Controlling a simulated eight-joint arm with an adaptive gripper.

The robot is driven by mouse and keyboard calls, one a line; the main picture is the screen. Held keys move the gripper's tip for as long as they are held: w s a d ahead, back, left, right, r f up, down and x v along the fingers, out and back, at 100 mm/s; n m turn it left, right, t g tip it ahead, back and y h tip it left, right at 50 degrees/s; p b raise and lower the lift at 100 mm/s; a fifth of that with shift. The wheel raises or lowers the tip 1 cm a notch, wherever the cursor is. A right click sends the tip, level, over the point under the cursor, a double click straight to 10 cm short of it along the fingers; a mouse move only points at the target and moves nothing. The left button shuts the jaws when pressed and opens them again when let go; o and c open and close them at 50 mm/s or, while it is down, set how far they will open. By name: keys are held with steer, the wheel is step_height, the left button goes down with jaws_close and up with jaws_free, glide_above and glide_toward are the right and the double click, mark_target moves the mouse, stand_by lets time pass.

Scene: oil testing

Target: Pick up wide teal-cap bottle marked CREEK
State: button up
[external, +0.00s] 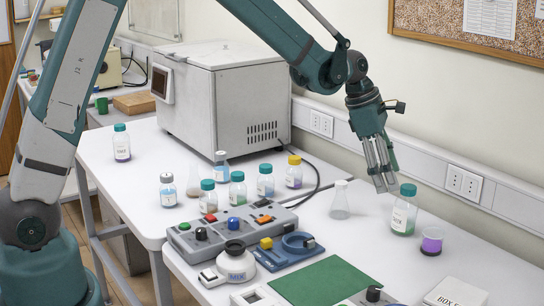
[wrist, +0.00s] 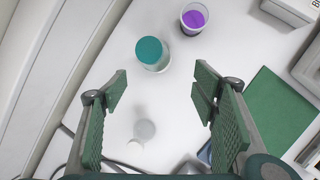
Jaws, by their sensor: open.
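A wide teal-cap bottle (external: 403,212) with a white label and greenish contents stands upright on the right table; its label is too small to read for certain. In the wrist view its teal cap (wrist: 150,50) shows beyond the fingertips, apart from them. My gripper (external: 383,186) is open and empty, pointing down just left of and slightly above this bottle; its two fingers (wrist: 160,82) are spread in the wrist view. Other teal-cap bottles stand among a group on the left table, and another teal-cap bottle (external: 122,143) stands alone farther left.
A beaker of purple liquid (external: 432,241) stands close right of the bottle. A clear flask (external: 340,205) stands to its left. A green mat (external: 322,281), a grey control box (external: 232,226) and a blue device (external: 287,249) lie in front. The wall and its sockets (external: 463,184) are behind.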

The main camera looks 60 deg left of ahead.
mark_target(401, 192)
steer(key=w+f, duration=0.1)
steer(key=w+f+n, duration=0.1)
steer(key=f, duration=0.1)
steer(key=w+d+f+n, duration=0.1)
steer(key=shift+w+f, duration=0.1)
steer(key=shift+f, duration=0.2)
steer(key=shift+x, duration=1.3)
steer(key=shift+s+x, duration=0.2)
steer(key=shift+x, duration=2.35)
steer(key=shift+d, duration=0.1)
steer(key=c, duration=1.2)
steer(key=shift+r, duration=0.1)
